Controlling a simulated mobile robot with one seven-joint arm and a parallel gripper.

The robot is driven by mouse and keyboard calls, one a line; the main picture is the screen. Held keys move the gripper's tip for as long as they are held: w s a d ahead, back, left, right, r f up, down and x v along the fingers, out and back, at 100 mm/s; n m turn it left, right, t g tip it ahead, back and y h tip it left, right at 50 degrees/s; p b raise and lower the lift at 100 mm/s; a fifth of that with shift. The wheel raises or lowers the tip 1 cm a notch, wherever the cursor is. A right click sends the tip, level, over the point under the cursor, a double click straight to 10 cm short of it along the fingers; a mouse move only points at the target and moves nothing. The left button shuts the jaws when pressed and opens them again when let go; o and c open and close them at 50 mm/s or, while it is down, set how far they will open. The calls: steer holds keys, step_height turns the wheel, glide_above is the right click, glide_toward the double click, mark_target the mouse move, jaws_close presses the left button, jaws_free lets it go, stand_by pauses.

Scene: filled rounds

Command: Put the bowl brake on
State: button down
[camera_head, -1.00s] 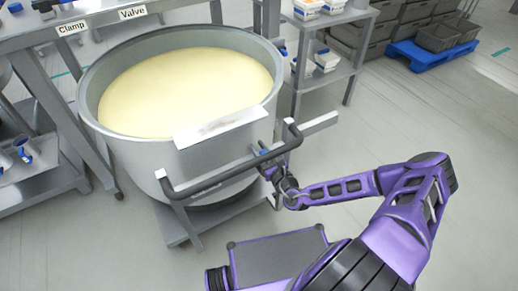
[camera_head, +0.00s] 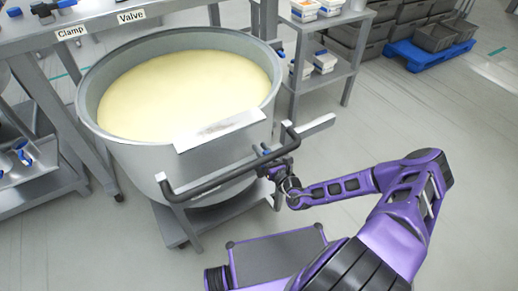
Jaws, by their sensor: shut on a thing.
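A large grey bowl (camera_head: 190,162) filled with a pale yellow mass stands upright on a low wheeled frame (camera_head: 170,228). A dark push handle (camera_head: 215,181) runs across its front. My gripper (camera_head: 268,160) is at the right part of this handle, beside the bowl's lower right side. It is shut on the handle as far as I can see; the fingers are small and partly hidden. Small blue parts (camera_head: 264,150) show at the handle there. I cannot make out the brake itself.
A steel bench (camera_head: 100,17) labelled Clamp and Valve stands behind the bowl. A shelf rack (camera_head: 335,72) with white boxes is behind right. Grey crates sit on a blue pallet (camera_head: 425,58) at the back. The floor (camera_head: 400,120) to the right is open.

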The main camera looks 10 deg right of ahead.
steer(key=shift+d, duration=0.1)
steer(key=c, duration=0.6)
jaws_free()
steer(key=shift+c, duration=0.2)
steer(key=v, duration=1.7)
steer(key=shift+s+p, duration=0.2)
steer(key=shift+p, duration=0.1)
